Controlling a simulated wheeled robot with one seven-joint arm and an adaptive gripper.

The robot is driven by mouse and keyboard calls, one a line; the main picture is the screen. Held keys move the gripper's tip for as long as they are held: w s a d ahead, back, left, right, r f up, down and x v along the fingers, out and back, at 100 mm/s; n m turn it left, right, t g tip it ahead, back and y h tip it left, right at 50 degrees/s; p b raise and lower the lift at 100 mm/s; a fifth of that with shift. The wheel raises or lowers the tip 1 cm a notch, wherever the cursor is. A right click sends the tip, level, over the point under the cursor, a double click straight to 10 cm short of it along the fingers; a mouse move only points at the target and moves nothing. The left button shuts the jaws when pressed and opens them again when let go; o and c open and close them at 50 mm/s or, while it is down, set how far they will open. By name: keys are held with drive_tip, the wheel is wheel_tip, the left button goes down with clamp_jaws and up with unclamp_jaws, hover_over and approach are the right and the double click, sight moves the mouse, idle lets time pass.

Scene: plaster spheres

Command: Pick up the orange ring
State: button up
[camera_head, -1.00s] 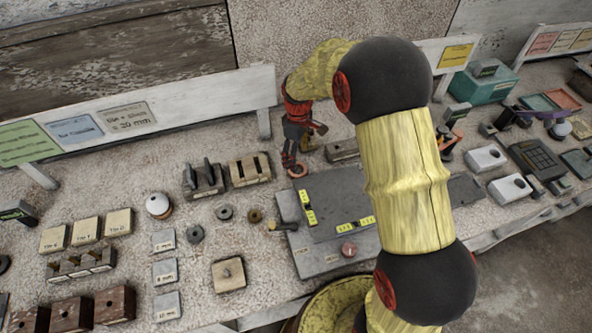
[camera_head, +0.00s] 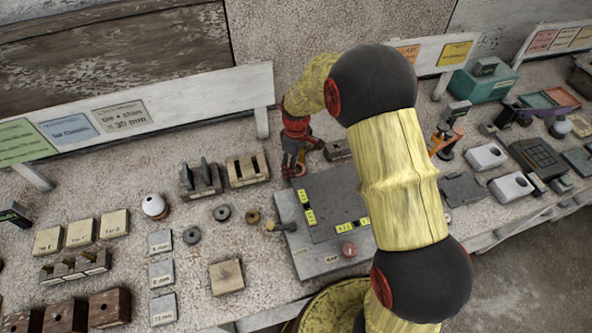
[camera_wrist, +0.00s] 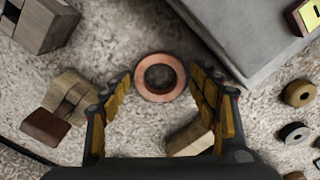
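The orange ring (camera_wrist: 142,80) lies flat on the rough tabletop in the wrist view, copper-orange with a dark hole, close to the edge of a grey board (camera_wrist: 228,45). My gripper (camera_wrist: 160,86) is open, with a yellow-padded finger on each side of the ring in the picture. The ring shows between and slightly beyond the fingertips; I cannot tell whether they touch it. In the head view my gripper (camera_head: 292,166) is low over the table at the grey board's upper-left corner, and it hides the ring there.
A slotted wooden block (camera_head: 247,170) stands left of my gripper. Another block (camera_head: 338,149) stands just right of it. In the wrist view, wooden pieces (camera_wrist: 72,90) lie left of the fingers, and another (camera_wrist: 188,138) lies below the ring, by the right finger.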

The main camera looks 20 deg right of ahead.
drive_tip(key=c, duration=0.6)
drive_tip(key=shift+c, duration=0.2)
drive_tip(key=shift+r, duration=0.1)
